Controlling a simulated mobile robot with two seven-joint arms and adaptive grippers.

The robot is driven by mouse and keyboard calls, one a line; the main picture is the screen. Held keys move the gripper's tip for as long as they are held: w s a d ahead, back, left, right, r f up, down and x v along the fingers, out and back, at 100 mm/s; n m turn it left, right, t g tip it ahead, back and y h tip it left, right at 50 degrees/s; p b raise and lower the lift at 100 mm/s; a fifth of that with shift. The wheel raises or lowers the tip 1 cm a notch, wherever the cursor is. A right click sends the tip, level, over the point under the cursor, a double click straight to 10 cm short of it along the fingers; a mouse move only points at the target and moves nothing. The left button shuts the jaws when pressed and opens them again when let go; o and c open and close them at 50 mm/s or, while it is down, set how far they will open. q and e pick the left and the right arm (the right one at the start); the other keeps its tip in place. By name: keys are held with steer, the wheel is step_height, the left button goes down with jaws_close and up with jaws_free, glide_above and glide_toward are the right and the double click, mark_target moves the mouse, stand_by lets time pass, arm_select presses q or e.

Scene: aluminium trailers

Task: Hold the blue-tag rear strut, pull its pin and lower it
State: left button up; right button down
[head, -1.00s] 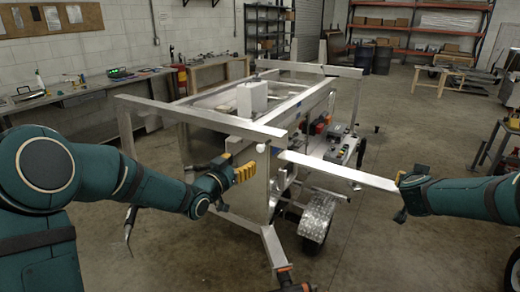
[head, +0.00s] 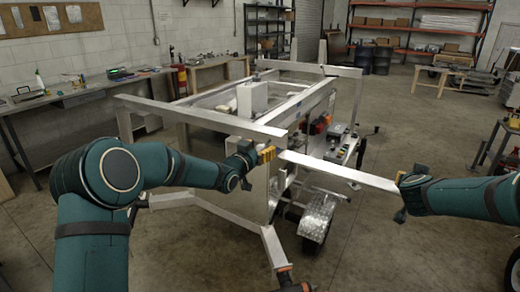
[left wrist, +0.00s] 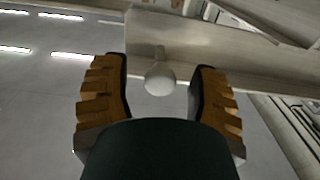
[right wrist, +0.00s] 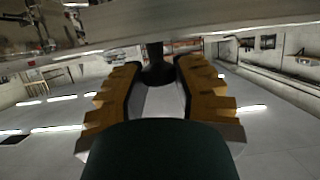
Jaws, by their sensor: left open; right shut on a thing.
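The strut (head: 340,172) is a flat aluminium bar standing out to the right from the trailer frame's near corner, tilted slightly down. My right gripper (head: 402,190) is shut at its outer end. In the right wrist view the jaws (right wrist: 158,85) are on a dark grip (right wrist: 157,66) under the bar. My left gripper (head: 268,154) is open by the frame corner. In the left wrist view its fingers (left wrist: 158,95) stand either side of the pin's pale round knob (left wrist: 160,80), with gaps on both sides. I cannot make out a blue tag on the strut.
The trailer's top rail (head: 200,118) runs just above my left gripper. A lower frame bar (head: 272,245) and a wheel fender (head: 318,215) lie below. A workbench (head: 70,95) stands along the left wall. The floor at the right is mostly clear.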

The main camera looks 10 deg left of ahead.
mark_target(259, 150)
arm_select(q)
jaws_close()
steer(key=shift+v, duration=1.35)
steer(key=shift+s+a, duration=0.1)
steer(key=shift+s, duration=0.2)
steer(key=shift+f, duration=0.1)
arm_select(e)
steer(key=shift+w, duration=0.1)
arm_select(q)
jaws_free()
steer(key=shift+s, duration=0.1)
